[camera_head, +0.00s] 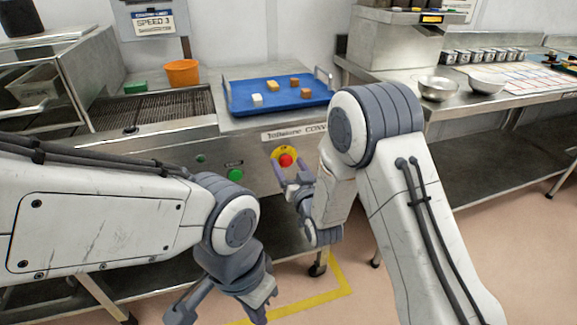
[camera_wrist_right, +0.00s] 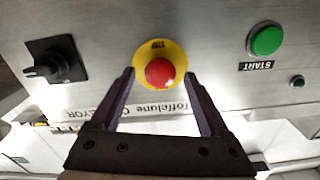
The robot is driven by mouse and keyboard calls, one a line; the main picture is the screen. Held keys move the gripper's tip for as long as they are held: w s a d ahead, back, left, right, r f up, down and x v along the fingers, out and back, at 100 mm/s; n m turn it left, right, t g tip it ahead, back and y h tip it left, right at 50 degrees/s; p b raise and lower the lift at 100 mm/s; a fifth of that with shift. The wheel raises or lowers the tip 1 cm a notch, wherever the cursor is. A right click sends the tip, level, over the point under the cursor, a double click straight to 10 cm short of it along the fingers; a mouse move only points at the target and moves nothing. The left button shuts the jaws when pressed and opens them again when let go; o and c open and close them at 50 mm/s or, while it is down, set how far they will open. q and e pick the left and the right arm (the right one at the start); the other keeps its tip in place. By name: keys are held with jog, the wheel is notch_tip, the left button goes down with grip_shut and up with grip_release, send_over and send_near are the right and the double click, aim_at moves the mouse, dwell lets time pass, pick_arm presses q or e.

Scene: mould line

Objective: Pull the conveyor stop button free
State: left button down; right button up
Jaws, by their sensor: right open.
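The conveyor stop button is a red knob (camera_head: 286,160) on a round yellow plate on the conveyor's front panel. In the right wrist view the red knob (camera_wrist_right: 160,73) sits on the yellow plate (camera_wrist_right: 177,52) marked STOP. My right gripper (camera_head: 292,177) is open, with its fingers pointing at the panel around the lower part of the knob. In the right wrist view my right gripper (camera_wrist_right: 160,82) has one finger on each side of the knob, with gaps. My left gripper (camera_head: 222,308) hangs low at the front, away from the panel, its fingers apart.
A green START button (camera_head: 235,174) and a black rotary switch (camera_wrist_right: 55,62) are on the same panel. A blue tray (camera_head: 240,108) with several small blocks, an orange bucket (camera_head: 182,73) and a green block (camera_head: 135,87) stand above. A steel table with bowls (camera_head: 438,89) is at right.

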grip_shut()
dwell(1.4)
